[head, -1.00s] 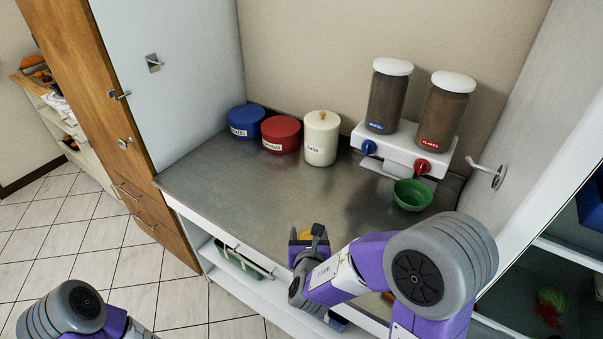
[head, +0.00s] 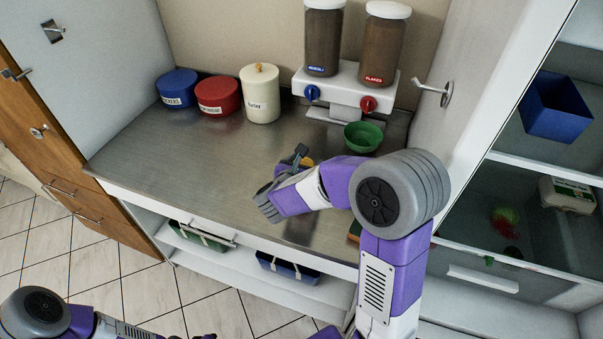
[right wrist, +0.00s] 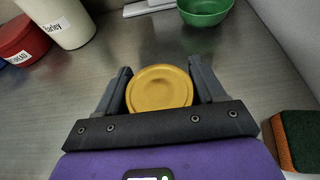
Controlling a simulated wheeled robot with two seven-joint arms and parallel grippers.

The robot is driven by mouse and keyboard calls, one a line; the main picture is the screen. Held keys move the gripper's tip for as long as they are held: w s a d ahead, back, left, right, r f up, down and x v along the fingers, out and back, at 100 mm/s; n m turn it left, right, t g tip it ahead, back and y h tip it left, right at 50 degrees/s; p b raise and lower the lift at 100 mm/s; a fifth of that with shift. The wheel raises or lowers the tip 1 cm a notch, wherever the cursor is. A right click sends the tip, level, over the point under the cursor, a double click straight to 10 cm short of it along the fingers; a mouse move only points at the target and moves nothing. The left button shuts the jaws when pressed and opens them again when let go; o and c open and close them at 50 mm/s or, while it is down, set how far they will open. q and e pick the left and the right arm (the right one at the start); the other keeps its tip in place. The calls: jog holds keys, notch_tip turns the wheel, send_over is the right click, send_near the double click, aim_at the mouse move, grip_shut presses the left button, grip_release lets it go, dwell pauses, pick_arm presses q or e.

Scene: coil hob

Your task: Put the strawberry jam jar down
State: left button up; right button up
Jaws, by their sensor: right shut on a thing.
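The jam jar shows in the right wrist view as a round golden-yellow lid (right wrist: 159,88) between the two fingers. My right gripper (right wrist: 162,86) is shut on it. In the head view my right gripper (head: 302,160) is over the steel counter (head: 200,150), and only a sliver of the yellow lid (head: 308,162) shows. The jar's body and label are hidden under the lid and behind the gripper. I cannot tell whether its base touches the counter. My left arm shows at the bottom left of the head view; its gripper is out of sight.
A green bowl (head: 363,137) stands beyond the gripper, before the cereal dispenser (head: 345,85). Blue (head: 177,88), red (head: 218,96) and cream (head: 261,94) canisters line the back. A green-topped sponge (right wrist: 298,140) lies right of the gripper. The counter's left part is clear.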

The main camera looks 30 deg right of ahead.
jog(key=shift+f+b, duration=0.55)
jog(key=shift+f, duration=1.25)
jog(key=shift+f, duration=0.15)
jog(key=o, duration=1.5)
